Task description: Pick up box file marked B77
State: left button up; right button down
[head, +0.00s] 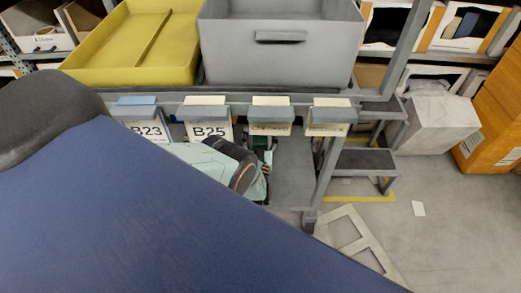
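I see no box file marked B77. Several labelled pieces with grey fronts hang in a row along the front edge of the grey cart (360,121). One label reads B23 (147,131) and the one beside it reads B25 (209,131). The third label (270,129) and fourth label (328,130) carry small text I cannot read. Neither gripper can be made out. A large dark blue surface covers the lower left and hides what lies behind it.
A yellow tray (118,72) and a grey bin (278,62) stand on the cart. A pale-green and dark shape with an orange ring (236,166) shows below the labels; I cannot tell what it is. Orange boxes (489,118) stand right. Floor (455,245) at lower right is mostly clear.

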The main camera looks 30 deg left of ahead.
pick_arm(q)
jog(key=shift+w+a, duration=0.15)
jog(key=shift+w, duration=0.15)
jog(key=shift+r, duration=0.1)
jog(key=shift+c, duration=0.4)
grip_shut()
